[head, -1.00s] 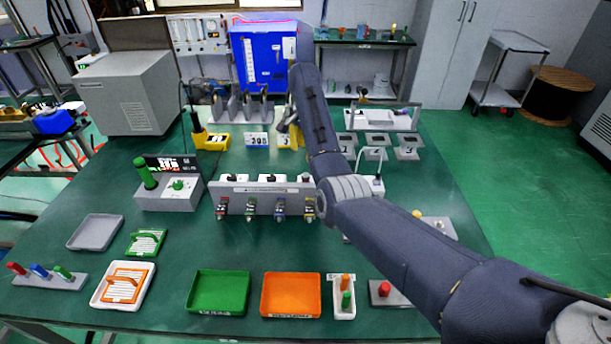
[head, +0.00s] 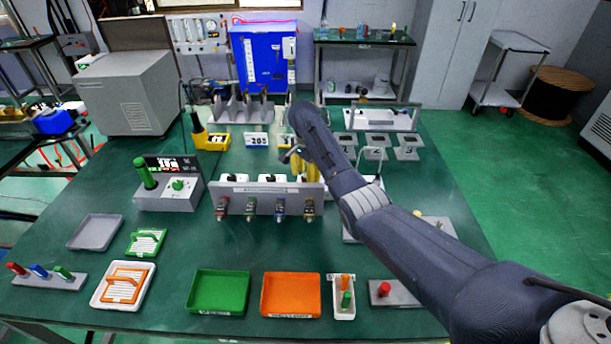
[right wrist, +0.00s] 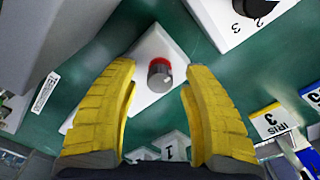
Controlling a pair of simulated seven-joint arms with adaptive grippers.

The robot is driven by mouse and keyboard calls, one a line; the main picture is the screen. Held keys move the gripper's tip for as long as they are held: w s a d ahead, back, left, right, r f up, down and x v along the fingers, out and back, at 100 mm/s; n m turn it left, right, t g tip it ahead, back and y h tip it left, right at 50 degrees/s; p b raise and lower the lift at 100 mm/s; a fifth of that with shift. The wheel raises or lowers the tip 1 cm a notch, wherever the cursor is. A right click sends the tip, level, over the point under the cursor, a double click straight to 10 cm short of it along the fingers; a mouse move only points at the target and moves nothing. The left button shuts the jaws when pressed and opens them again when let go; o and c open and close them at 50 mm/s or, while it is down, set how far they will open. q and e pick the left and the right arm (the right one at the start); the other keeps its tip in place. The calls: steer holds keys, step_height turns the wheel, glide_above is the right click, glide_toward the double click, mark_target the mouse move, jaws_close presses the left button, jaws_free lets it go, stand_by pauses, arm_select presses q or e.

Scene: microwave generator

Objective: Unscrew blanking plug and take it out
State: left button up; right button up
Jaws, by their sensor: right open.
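A dark grey round plug (right wrist: 160,76) with a red ring around it sits on a white block (right wrist: 140,52) in the right wrist view. I take it to be the blanking plug. My right gripper (right wrist: 158,92) is open, its yellow fingers apart on either side of the plug in that view. Whether they touch it cannot be told. In the head view my right gripper (head: 308,170) is just behind the grey panel (head: 268,199), partly hidden by my forearm. The plug cannot be made out there. My left gripper is not in view.
Another white block with a numbered dark knob (right wrist: 250,8) lies close by. In the head view, a green tray (head: 219,292) and an orange tray (head: 291,295) lie empty at the front.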

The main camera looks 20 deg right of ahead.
steer(key=shift+o, duration=0.3)
jaws_close()
stand_by(0.3)
